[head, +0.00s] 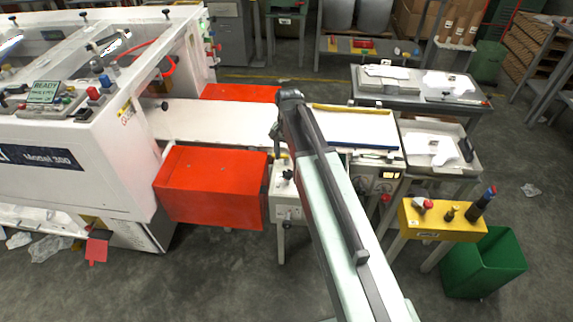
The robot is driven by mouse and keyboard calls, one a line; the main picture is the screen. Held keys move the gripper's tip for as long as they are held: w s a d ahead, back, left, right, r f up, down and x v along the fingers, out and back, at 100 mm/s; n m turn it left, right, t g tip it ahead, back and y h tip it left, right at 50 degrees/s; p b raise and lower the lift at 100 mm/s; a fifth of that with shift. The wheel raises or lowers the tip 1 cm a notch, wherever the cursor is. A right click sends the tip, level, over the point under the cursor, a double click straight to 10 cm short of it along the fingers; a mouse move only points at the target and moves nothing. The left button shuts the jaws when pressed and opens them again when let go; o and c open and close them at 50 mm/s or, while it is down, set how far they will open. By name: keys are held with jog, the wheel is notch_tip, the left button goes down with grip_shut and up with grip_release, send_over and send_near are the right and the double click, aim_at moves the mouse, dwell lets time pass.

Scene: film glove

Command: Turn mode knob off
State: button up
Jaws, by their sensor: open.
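My arm reaches from the bottom of the head view up to its wrist near the machine's conveyor. My gripper (279,155) hangs down from the wrist, small and dark, with its jaws open and nothing visible between them. It is just above a small white control box (287,212) on a post, which has a black knob (288,175) on top. No contact is clear.
A red box cover (212,188) stands left of the control box. The white machine (75,165) fills the left. A yellow button stand (440,220) and a green bin (485,265) are at right. Grey floor is open in front.

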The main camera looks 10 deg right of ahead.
aim_at(288, 172)
notch_tip(288, 172, down, 8)
jog(key=b, duration=0.8)
jog(key=shift+f, duration=0.1)
jog(key=c, duration=1.1)
jog(key=shift+a, duration=0.15)
grip_shut()
